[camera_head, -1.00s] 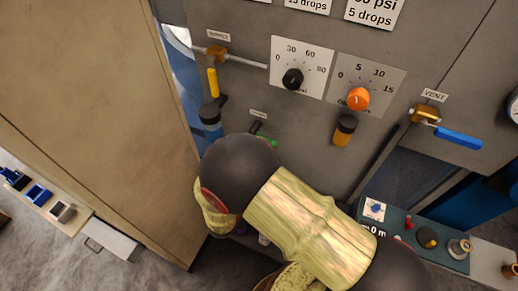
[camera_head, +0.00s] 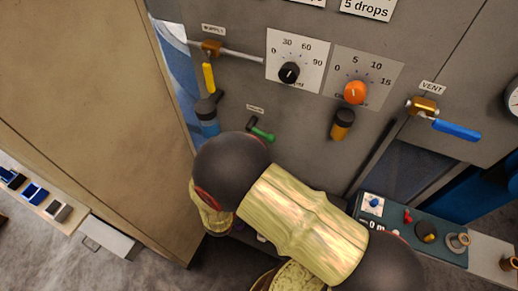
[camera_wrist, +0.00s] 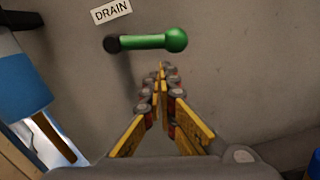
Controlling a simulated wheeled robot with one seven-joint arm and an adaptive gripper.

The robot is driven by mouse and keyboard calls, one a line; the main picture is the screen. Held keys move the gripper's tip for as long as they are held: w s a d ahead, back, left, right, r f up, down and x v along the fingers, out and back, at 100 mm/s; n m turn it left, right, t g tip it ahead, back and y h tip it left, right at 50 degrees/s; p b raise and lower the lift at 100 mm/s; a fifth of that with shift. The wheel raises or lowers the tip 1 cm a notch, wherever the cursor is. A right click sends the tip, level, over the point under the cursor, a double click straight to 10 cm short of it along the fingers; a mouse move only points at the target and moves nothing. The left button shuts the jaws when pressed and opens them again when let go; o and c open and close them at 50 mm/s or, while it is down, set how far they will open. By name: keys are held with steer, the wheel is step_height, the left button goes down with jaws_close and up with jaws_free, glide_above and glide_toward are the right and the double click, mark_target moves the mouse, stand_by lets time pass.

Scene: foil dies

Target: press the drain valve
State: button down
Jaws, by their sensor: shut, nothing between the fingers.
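The drain valve (camera_wrist: 145,42) is a green lever with a round green knob at its right end and a dark pivot at its left, under a DRAIN label (camera_wrist: 111,11) on the grey panel. In the head view the green drain valve (camera_head: 262,134) shows just above my dark arm joint. My gripper (camera_wrist: 162,68) is shut and empty, its yellow fingers pointing at the panel. Its tips appear just below the lever in the wrist view, near the knob end. I cannot tell the gap to the panel. In the head view my arm hides the gripper.
A tan cabinet side (camera_head: 90,110) stands left.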

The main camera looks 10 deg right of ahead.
steer(key=f+v, duration=0.2)
steer(key=v, duration=0.8)
steer(key=shift+a+b, duration=0.3)
steer(key=shift+a, duration=0.1)
steer(key=shift+s+a+f, duration=0.1)
